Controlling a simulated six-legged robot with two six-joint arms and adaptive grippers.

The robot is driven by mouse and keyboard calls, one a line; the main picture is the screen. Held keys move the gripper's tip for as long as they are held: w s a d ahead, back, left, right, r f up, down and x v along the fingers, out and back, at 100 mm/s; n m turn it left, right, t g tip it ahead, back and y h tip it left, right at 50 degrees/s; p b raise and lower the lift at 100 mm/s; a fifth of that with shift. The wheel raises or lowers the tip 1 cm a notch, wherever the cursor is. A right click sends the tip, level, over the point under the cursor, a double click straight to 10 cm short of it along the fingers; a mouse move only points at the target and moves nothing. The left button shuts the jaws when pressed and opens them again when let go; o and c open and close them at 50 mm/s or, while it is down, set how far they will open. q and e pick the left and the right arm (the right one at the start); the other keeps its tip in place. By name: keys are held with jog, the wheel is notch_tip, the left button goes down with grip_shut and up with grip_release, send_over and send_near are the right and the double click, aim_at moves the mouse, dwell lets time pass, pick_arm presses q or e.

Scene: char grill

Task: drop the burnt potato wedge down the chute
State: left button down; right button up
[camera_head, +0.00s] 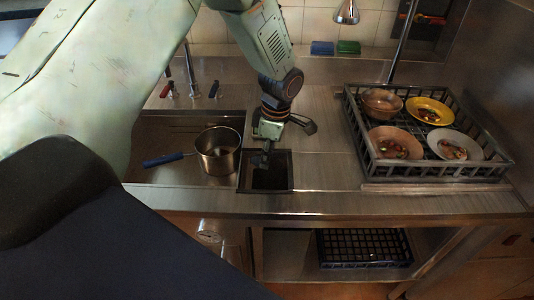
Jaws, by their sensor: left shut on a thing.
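My left gripper (262,159) points down at the back left edge of the square dark chute opening (290,172) in the metal counter. Its fingers are dark and hard to tell from the opening behind them. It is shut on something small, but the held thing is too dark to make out. I cannot tell a burnt potato wedge apart anywhere in the view. My right gripper is not in view.
A pot (217,160) with a blue handle stands in the sink just left of the chute. A black crate (365,146) with several dishes of scraps stands on the right. Counter (325,160) between chute and crate is clear. Another crate (364,248) lies on the lower shelf.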

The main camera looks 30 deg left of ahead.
pick_arm(q)
jog(key=shift+w, duration=0.15)
jog(key=c, duration=1.3)
grip_release()
jog(key=shift+d+r, duration=0.1)
jog(key=shift+d, duration=0.1)
jog(key=o, duration=0.3)
jog(key=shift+s+a, duration=0.1)
jog(key=shift+s, duration=0.1)
jog(key=shift+o, duration=0.2)
jog(key=shift+w, duration=0.2)
notch_tip(320, 180, up, 12)
jog(key=d, duration=0.1)
jog(key=shift+w, duration=0.15)
jog(key=shift+d, duration=0.1)
jog(key=shift+w, duration=0.1)
